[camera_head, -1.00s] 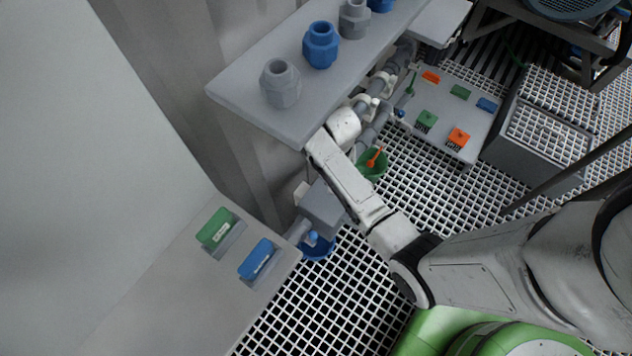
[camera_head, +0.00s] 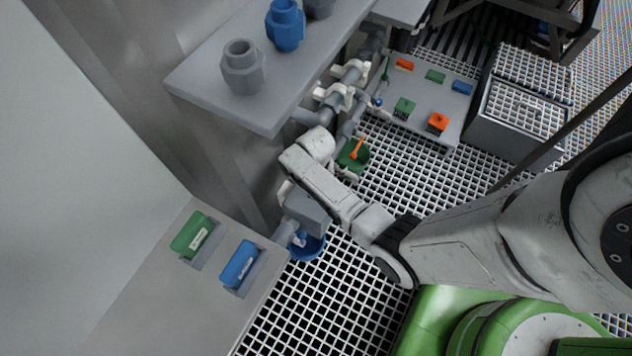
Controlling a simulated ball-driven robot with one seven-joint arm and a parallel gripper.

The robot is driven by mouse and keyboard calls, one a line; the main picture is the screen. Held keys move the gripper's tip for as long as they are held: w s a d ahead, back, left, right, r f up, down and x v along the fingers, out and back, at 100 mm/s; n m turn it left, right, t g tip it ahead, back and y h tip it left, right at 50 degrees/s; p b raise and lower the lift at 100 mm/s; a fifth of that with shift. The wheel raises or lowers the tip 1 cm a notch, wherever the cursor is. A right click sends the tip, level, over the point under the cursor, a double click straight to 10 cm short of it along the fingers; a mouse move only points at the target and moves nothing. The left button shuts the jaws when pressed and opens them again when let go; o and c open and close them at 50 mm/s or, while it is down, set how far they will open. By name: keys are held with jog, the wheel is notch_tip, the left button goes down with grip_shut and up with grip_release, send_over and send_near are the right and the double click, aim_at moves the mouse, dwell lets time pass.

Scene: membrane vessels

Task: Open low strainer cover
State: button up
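I cannot make out with certainty which part is the low strainer cover. Below the shelf, a grey box-like housing (camera_head: 306,210) sits on the pipework, partly behind my arm. A green cup (camera_head: 346,164) with an orange handle (camera_head: 357,148) is further back, beside my arm. My arm reaches from the right to just above the housing. My gripper is not visible; the arm's far links hide whatever lies beneath them.
A grey shelf (camera_head: 210,85) with a grey fitting (camera_head: 243,68) and a blue fitting (camera_head: 285,25) overhangs the pipes. A grey bench (camera_head: 165,290) at lower left holds green and blue labelled blocks. A panel (camera_head: 425,92) with coloured blocks is behind. Grating (camera_head: 330,310) is open below.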

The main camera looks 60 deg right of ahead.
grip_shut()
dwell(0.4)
